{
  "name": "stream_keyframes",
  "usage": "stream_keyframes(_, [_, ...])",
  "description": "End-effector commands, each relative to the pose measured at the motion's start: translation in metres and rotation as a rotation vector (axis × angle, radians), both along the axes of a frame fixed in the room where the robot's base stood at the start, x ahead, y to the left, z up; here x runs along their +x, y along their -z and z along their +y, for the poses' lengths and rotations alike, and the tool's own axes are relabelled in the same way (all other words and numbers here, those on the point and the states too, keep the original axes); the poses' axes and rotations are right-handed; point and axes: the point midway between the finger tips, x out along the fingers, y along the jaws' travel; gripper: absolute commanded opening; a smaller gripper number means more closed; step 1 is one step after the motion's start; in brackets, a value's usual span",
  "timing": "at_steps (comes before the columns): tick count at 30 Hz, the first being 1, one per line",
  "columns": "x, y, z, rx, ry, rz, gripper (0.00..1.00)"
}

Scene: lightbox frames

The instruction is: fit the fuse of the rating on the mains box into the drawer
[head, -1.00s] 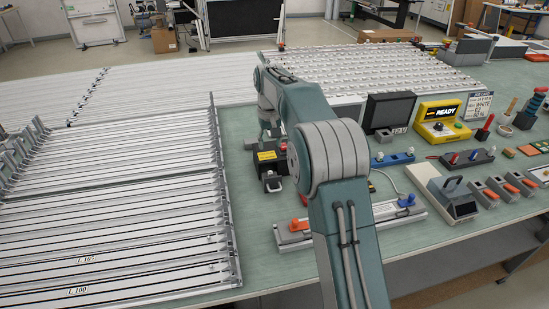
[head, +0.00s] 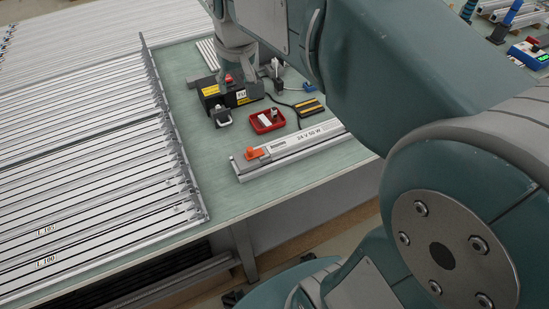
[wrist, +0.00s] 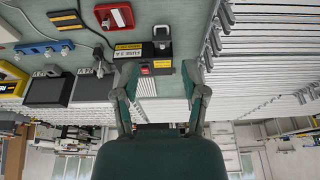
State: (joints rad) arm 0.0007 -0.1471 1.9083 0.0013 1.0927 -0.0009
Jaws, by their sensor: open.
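The black mains box (head: 212,98) stands on the green bench, with a red switch and yellow label. In the wrist view its label (wrist: 128,50) seems to read "FUSE 2 A", though the print is small. A small grey drawer-like part with a handle (head: 222,117) is at its front; it also shows in the wrist view (wrist: 162,40). A red tray (head: 259,129) beside the box holds small pale pieces; their ratings are unreadable. My gripper (wrist: 160,82) is open and empty, its fingers spread over the box's switch side. In the head view my arm partly covers the box.
A yellow-and-black item (head: 309,107) lies right of the tray, with a cable near it. Metal racks (head: 90,150) border the bench on the left. Some bare bench lies before the box.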

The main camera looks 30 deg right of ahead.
Motion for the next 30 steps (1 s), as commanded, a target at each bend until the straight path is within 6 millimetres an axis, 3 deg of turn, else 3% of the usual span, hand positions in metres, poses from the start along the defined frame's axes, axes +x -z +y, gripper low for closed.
stream_keyframes(1, [-0.017,-0.001,0.0,0.0,0.0,-0.018,0.56])
stream_keyframes(9, [-0.089,0.011,0.0,-0.001,0.0,-0.104,0.56])
stream_keyframes(18, [-0.155,0.044,0.0,-0.001,0.0,-0.187,0.56])
stream_keyframes(23, [-0.167,0.053,0.0,-0.001,0.0,-0.204,0.56])
stream_keyframes(30, [-0.168,0.054,0.0,-0.001,0.0,-0.204,0.56])
